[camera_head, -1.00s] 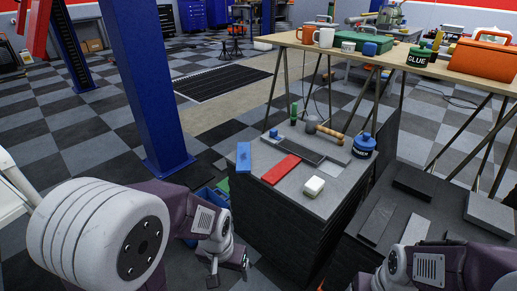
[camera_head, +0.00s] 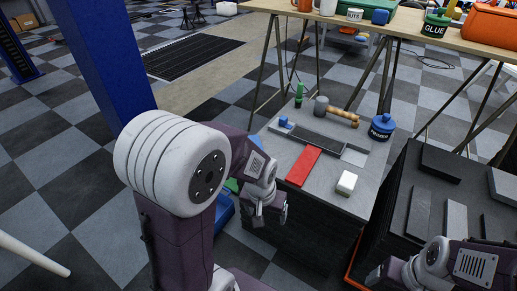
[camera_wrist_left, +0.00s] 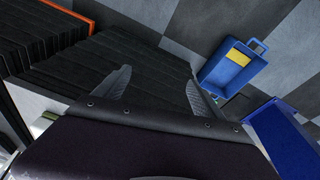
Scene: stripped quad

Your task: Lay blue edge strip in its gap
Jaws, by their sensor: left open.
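The blue edge strip (camera_head: 255,139) lies at the left edge of the dark bench top, mostly hidden behind my left arm in the head view. A dark grey tray (camera_head: 317,144) lies on the bench, with a pale square area at its right end; I cannot tell which part is the strip's gap. My left gripper (camera_head: 264,216) is open and empty, beside the bench and below its top. Its spread fingers (camera_wrist_left: 157,85) show in the left wrist view against the bench side. My right gripper (camera_head: 373,277) is at the lower right, its fingers unclear.
A blue bin (camera_wrist_left: 232,70) is on the floor. A blue post (camera_head: 105,60) rises at left.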

